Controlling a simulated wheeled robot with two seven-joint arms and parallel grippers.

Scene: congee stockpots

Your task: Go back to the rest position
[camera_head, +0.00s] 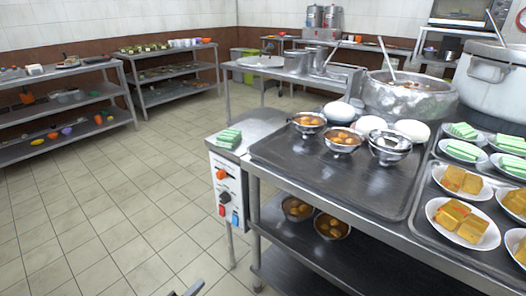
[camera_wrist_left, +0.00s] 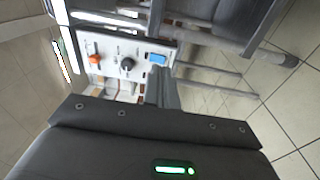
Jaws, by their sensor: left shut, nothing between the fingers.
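Only a small dark tip of my left gripper (camera_head: 188,289) shows, at the bottom edge of the head view, low over the tiled floor and left of the steel table. By what shows it is shut and empty, touching nothing. In the left wrist view a dark grey body with a green light fills the lower part; beyond it are the control panel and table legs. My right gripper is in neither view.
The steel table (camera_head: 316,198) holds bowls and plates of food; more bowls sit on its lower shelf. A control box (camera_head: 228,190) with knobs stands at its left end, also in the left wrist view (camera_wrist_left: 122,62). Open floor (camera_head: 110,220) lies left.

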